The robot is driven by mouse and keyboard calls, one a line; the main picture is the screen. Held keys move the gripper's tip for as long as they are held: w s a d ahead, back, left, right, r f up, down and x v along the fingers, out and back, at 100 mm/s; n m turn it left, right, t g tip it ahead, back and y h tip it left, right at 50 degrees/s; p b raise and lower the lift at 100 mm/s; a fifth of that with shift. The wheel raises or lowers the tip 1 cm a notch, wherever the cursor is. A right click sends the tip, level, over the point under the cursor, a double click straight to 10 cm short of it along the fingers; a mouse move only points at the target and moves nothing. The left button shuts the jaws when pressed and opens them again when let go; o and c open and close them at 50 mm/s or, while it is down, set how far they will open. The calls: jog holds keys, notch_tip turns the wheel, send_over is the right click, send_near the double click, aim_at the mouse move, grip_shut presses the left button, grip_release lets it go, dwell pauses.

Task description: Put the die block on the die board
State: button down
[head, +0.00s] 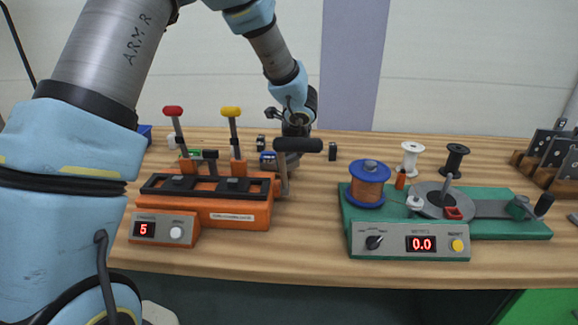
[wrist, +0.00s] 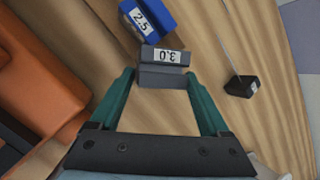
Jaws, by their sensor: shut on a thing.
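A grey die block labelled 3.0 (wrist: 163,56) sits between the green fingertips of my gripper (wrist: 161,78) in the wrist view, and the jaws are shut on it. It is close above or on the wooden table; I cannot tell which. In the head view my gripper is behind the orange machine, with its fingertips hidden by the machine's black handle. A blue block labelled 2.5 (wrist: 148,17) lies just beyond the held block. A wooden stand with dark upright plates (head: 548,158) is at the far right; I cannot tell whether it is the die board.
The orange lever machine (head: 235,213) stands left of centre, with red and yellow levers. A green winding machine (head: 490,228) with a copper spool (head: 368,187) stands to the right. A small black block (wrist: 241,87) is right of my gripper. White and black spools (head: 410,158) stand behind.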

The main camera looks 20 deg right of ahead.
jog(key=shift+f, duration=0.8)
grip_release()
jog(key=v, duration=1.2)
jog(key=shift+w, duration=0.1)
